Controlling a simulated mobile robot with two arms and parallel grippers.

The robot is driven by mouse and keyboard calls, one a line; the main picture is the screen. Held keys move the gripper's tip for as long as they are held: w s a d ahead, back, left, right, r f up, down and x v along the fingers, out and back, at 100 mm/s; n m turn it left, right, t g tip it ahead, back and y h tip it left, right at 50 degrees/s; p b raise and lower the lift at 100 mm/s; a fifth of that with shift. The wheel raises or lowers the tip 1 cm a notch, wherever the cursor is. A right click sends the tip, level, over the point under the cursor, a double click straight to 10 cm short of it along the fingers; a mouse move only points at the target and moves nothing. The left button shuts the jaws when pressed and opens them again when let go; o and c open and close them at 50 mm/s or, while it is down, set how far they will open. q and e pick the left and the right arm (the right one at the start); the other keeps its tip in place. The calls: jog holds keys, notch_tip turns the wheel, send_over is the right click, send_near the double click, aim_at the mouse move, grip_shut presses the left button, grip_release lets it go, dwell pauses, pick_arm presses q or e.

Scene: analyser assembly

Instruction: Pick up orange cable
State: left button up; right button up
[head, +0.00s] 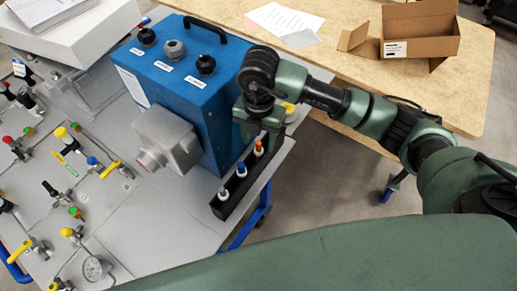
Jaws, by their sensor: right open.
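The orange cable (259,149) stands upright at the far end of a narrow black holder (236,196). Only its orange and white end shows above the holder. My right gripper (259,133) is open, points down and is just above the orange cable. From this angle I cannot tell whether its fingers reach around the cable's top. A blue-topped cable (241,170) and a white one (223,194) stand in the same holder, nearer to me. My left gripper is not in view.
A blue analyser box (187,84) with black knobs and a handle stands close left of my right gripper. A grey housing (172,140) sticks out of its front. Valves and a gauge (95,268) cover the left panel. A wooden table (360,75) holds an open cardboard box (420,32).

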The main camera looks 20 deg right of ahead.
notch_tip(320, 180, down, 2)
jog(key=shift+f, duration=0.2)
grip_shut()
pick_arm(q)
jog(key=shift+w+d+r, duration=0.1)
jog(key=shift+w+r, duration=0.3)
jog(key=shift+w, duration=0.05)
pick_arm(e)
jog(key=shift+r, duration=0.2)
